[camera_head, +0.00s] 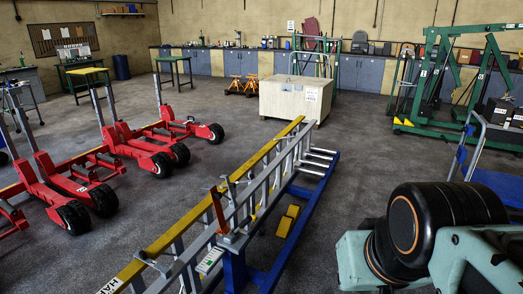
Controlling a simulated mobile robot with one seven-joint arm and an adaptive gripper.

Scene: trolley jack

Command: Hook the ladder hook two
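A long ladder (262,163) with a yellow rail and grey rails lies along the middle of the room, from the bottom left towards a wooden crate. It rests on a blue frame (318,190). A dark hook-like part (150,262) sits on the near part of the ladder. A reddish upright piece (217,211) and other small dark fittings sit further along it. I cannot tell which of these is ladder hook two, or whether any is hooked. My gripper is not in view; only teal and black links of my arm show at the bottom right.
Red trolley jacks (120,150) with black wheels stand at the left. The wooden crate (297,98) stands at the ladder's far end. A green lifting frame (432,85) and a blue trolley (490,180) are at the right. Floor is clear between jacks and ladder.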

